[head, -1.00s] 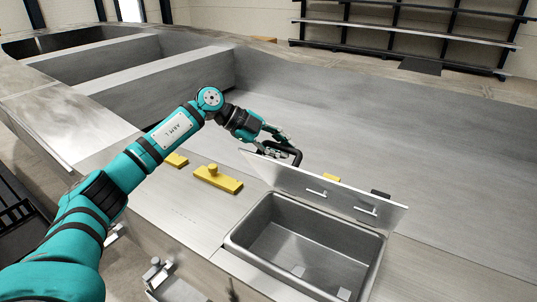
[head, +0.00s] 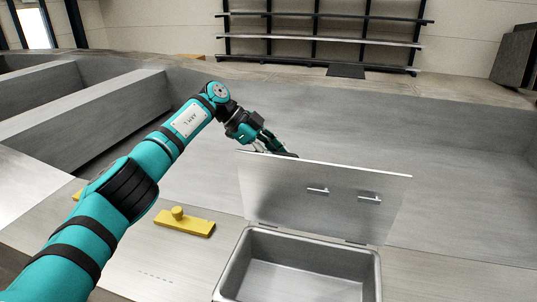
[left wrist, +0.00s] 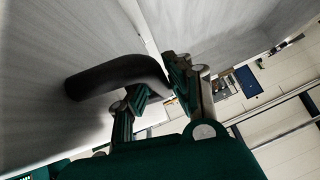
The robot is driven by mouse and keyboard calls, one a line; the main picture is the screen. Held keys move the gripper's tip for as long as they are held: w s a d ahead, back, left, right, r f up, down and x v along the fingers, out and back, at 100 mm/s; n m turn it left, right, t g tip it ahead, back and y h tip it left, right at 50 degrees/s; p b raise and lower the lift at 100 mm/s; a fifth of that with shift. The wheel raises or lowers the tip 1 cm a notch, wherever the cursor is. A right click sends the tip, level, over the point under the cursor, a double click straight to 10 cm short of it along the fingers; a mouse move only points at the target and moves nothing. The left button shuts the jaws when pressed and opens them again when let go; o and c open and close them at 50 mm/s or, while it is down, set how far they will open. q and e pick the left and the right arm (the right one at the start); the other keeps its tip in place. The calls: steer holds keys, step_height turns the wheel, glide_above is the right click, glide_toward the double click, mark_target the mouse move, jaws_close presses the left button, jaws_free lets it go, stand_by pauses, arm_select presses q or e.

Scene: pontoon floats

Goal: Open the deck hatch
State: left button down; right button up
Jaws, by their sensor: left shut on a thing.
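The deck hatch lid (head: 325,195) is a grey metal plate, raised on its hinge edge to roughly upright behind the open hatch well (head: 245,262). Its inner face, with two small metal fittings, faces me. My left gripper (head: 268,146) is at the lid's top left edge, on its far side. In the left wrist view my left gripper (left wrist: 162,92) is shut on the dark curved handle (left wrist: 110,75), which stands out from the lid's outer face (left wrist: 60,40). In the head view the lid and gripper mostly hide the handle. My right gripper is out of view.
A yellow block with a round knob (head: 190,224) lies on the deck left of the well. The well is a grey tub that looks empty. Bare deck lies to its right. A wall shelf (head: 330,40) stands far back.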

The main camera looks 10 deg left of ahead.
arm_select(q)
steer(key=shift+r, duration=0.1)
steer(key=c, duration=1.2)
jaws_free()
steer(key=shift+c, duration=0.2)
steer(key=v, duration=1.2)
steer(key=shift+a, duration=0.1)
